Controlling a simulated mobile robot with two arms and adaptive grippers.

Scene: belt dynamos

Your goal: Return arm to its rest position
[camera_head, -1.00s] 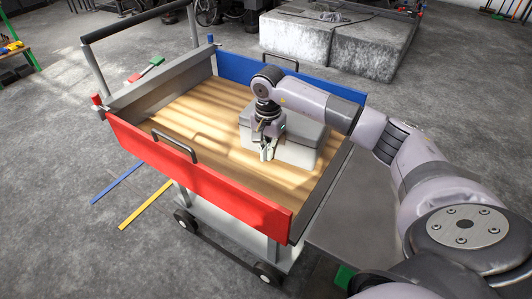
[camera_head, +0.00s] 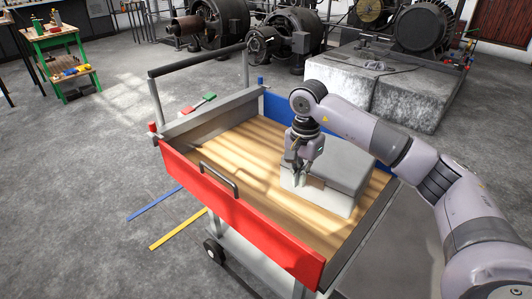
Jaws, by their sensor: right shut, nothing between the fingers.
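My right arm comes in from the right edge. My right gripper (camera_head: 301,178) points down over the cart, at the near left side of a grey box (camera_head: 337,180). Its fingers are shut and empty. I cannot tell whether the fingertips touch the box. The box sits on the wooden bed of the cart (camera_head: 240,150), toward its right end. My left gripper is not in view.
The cart has a red front panel (camera_head: 232,213) with a black handle, a blue back panel and a push bar (camera_head: 196,60). Large dynamos (camera_head: 217,22) and concrete blocks (camera_head: 385,85) stand behind. A green workbench (camera_head: 62,55) is far left.

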